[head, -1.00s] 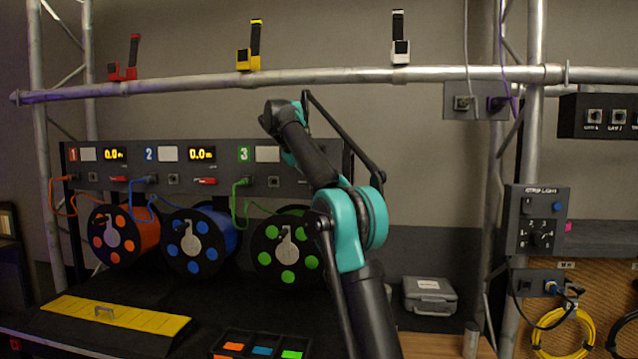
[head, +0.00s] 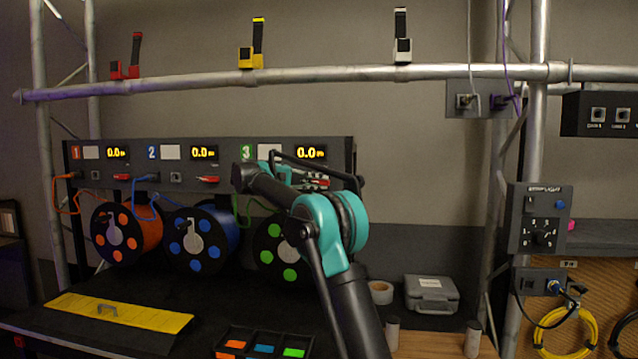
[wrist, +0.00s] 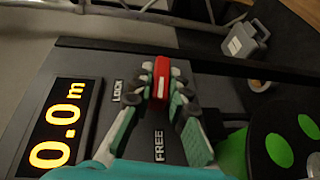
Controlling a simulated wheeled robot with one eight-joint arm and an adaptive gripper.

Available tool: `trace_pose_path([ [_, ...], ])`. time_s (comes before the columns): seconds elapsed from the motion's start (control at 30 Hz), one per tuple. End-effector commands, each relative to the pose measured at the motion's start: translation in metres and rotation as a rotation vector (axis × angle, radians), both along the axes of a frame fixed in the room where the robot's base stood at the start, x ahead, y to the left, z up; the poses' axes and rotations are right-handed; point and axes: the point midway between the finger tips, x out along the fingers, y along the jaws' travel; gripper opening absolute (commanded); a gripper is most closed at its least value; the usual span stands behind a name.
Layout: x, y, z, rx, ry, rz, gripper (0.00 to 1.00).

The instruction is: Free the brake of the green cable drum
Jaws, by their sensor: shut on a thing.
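The green cable drum (head: 272,262) sits under panel section 3, partly hidden by my arm; its green-spotted flange also shows in the wrist view (wrist: 285,148). Its red brake lever (wrist: 161,76) lies between the LOCK label (wrist: 118,90) and the FREE label (wrist: 158,145) on the dark panel. My gripper (wrist: 158,90) is shut on the red lever, with a finger on each side of it. In the head view my gripper (head: 318,183) is at the panel below the section 3 display, small and partly hidden by my arm.
The section 3 display (head: 310,153) reads 0.0. Orange (head: 128,232) and blue (head: 200,240) drums stand to the left, with a green cable (head: 243,208) hanging near the green drum. A grey case (head: 431,294) and a tape roll (head: 381,292) lie at right.

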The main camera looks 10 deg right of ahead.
Motion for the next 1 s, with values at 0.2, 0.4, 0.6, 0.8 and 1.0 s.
trace_pose_path([
  [0.2, 0.0, 0.0001, -0.0018, -0.095, 0.032, 0.0, 0.0],
  [0.4, 0.0001, 0.0001, -0.0018, -0.139, 0.045, 0.0, 0.0],
  [0.6, 0.0003, 0.0001, -0.0018, -0.149, 0.05, 0.001, 0.0],
  [0.8, 0.0004, 0.0001, -0.0017, -0.149, 0.05, 0.001, 0.0],
  [1.0, 0.0004, 0.0, -0.0017, -0.149, 0.049, 0.001, 0.3],
])
